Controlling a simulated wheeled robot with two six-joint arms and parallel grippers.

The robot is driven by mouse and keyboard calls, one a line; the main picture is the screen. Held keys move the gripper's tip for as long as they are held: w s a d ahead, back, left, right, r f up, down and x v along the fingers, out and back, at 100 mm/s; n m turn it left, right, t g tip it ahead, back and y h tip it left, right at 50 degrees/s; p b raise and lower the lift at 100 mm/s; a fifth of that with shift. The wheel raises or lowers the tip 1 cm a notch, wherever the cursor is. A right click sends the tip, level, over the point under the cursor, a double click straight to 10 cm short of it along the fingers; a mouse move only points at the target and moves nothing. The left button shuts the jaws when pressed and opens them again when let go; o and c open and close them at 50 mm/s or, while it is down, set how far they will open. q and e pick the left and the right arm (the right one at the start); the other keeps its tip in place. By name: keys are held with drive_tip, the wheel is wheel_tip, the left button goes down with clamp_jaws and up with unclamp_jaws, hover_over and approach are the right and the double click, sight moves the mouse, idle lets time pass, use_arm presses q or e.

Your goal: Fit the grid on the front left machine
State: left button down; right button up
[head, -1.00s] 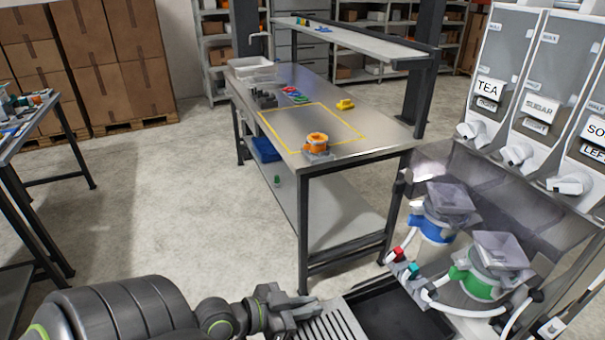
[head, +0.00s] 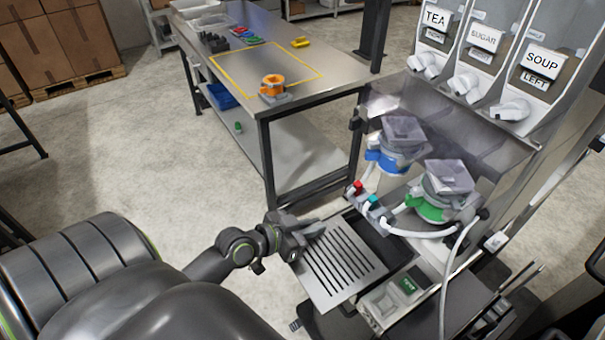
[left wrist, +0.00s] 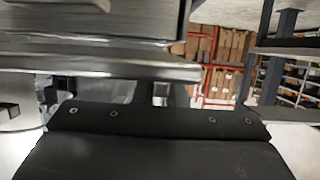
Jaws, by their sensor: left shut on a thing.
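The grid (head: 345,262) is a flat grey metal plate with dark slots, seen in the head view at lower middle. My left gripper (head: 303,238) is shut on its left edge. The grid lies over the left part of a dark tray recess (head: 378,238) at the foot of a machine (head: 412,270). I cannot tell whether it touches the tray. In the left wrist view a blurred metal edge (left wrist: 100,68), perhaps the grid's, crosses close to the camera. My right gripper is not in view.
Blue-banded (head: 388,162) and green-banded (head: 428,207) units with white hoses stand behind the tray. Dispensers labelled TEA, SUGAR and SOUP (head: 540,65) are behind them. A steel table (head: 230,60) with an orange-topped item (head: 273,86) stands further back. Open floor lies left.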

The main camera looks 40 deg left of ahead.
sight(344, 214)
use_arm(q)
drive_tip(key=w, duration=0.2)
drive_tip(key=w+d, duration=0.1)
drive_tip(key=shift+w+d+r, duration=0.15)
drive_tip(key=shift+w, duration=0.25)
drive_tip(key=shift+w+d, duration=0.3)
drive_tip(key=shift+w, duration=0.55)
drive_tip(key=shift+w+d, duration=0.3)
drive_tip(key=shift+w, duration=0.55)
drive_tip(key=shift+w+d, duration=0.3)
drive_tip(key=shift+w, duration=0.55)
drive_tip(key=shift+f+b, duration=0.55)
drive_tip(key=shift+f, duration=0.35)
drive_tip(key=c, duration=1.4)
unclamp_jaws()
